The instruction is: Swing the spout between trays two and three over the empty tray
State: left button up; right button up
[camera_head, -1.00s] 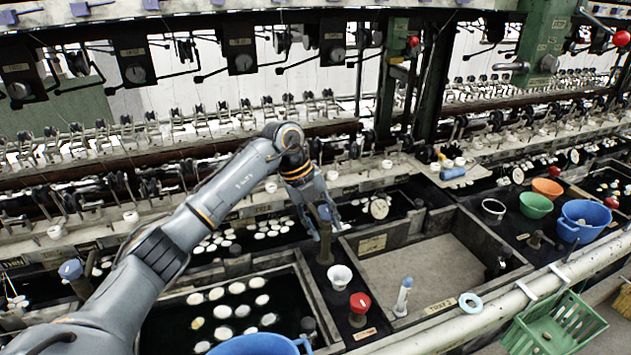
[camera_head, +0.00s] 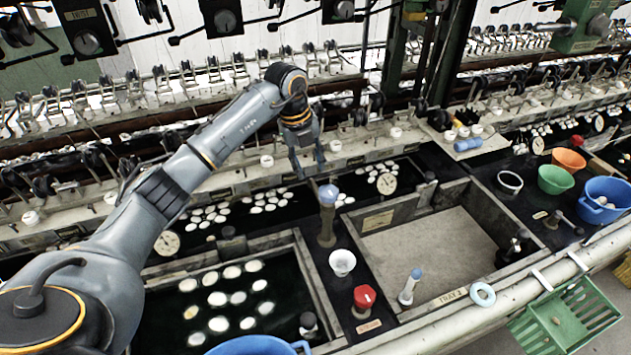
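The spout (camera_head: 327,222) is a brownish upright post with a blue top. It stands on the dark divider between a tray of pale cocoons and the empty tray. I cannot make out which way its outlet points. The empty tray (camera_head: 425,248) has a bare grey floor and a front label that seems to read "TRAY 2". The tray on its left (camera_head: 222,300) holds dark water and several cocoons. My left gripper (camera_head: 309,166) is open and empty, above and behind the blue top, apart from it. My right gripper is out of view.
A white cup (camera_head: 342,262) and a red knob (camera_head: 364,297) sit on the divider. A blue-topped bottle (camera_head: 411,286) and a pale ring (camera_head: 482,294) are at the front rim. Coloured bowls (camera_head: 555,180) stand right. Reeling machinery lines the back.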

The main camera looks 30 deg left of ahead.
aim_at(317, 190)
pick_arm(q)
jog(key=f, duration=0.2)
jog(key=w+f+p, duration=0.1)
jog(key=f, duration=0.2)
jog(key=d+f, duration=0.1)
jog(key=f, duration=0.1)
jog(key=shift+w+f, duration=0.2)
jog(key=shift+f, duration=0.2)
jog(key=shift+c, duration=0.4)
grip_shut()
